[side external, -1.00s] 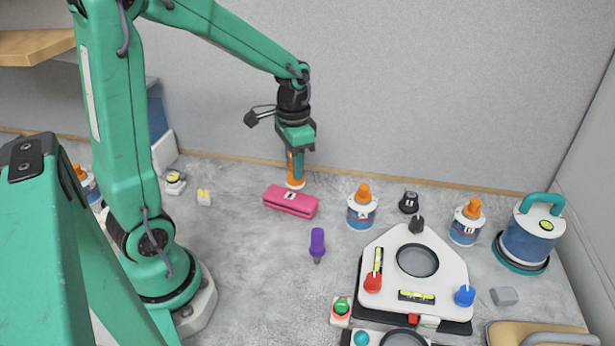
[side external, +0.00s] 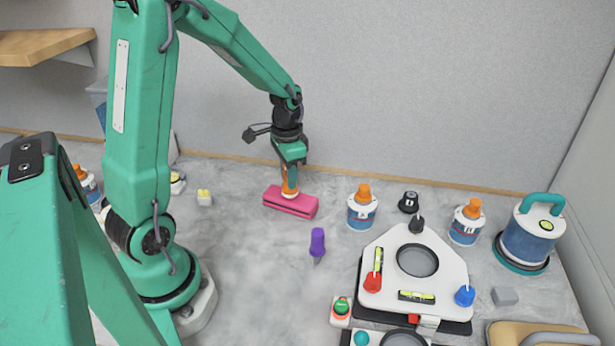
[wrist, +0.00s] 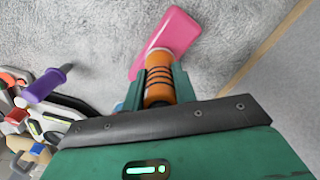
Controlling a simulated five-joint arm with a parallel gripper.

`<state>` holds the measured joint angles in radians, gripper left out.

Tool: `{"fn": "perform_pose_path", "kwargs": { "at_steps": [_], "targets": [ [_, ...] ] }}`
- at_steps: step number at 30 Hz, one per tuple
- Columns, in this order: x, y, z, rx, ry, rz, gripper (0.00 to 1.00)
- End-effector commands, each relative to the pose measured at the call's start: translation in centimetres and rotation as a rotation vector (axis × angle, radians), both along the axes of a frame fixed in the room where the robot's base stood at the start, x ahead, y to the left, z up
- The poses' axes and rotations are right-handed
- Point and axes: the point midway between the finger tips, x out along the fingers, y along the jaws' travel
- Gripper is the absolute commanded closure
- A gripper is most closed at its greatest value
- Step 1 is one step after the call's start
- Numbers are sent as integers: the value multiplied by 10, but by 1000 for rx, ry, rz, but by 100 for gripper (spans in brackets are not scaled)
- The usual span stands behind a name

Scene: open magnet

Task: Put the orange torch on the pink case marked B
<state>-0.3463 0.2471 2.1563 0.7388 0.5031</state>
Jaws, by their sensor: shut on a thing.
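The orange torch (side external: 290,180) is upright in my gripper (side external: 290,168), its white-rimmed lower end at the top of the pink case (side external: 291,205). Whether it touches the case or hovers just above, I cannot tell. The wrist view shows the torch (wrist: 160,80) with dark bands between the jaws of my gripper (wrist: 157,92), and the pink case (wrist: 174,32) beyond its end. My gripper is shut on the torch. The case lies flat on the grey surface; its letter is hidden behind the torch.
Bottles with orange caps (side external: 362,208) and a white fixture (side external: 416,275) are to the right. The back wall is close behind; grey surface is free front left.

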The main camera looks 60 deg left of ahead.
Motion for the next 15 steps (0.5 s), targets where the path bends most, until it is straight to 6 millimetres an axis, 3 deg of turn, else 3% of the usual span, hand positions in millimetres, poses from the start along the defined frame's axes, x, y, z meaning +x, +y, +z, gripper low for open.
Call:
{"fn": "perform_pose_path", "kwargs": {
  "at_steps": [15],
  "targets": [
    [0, 0, -8, 0, -1, 0, 98]
  ]
}}
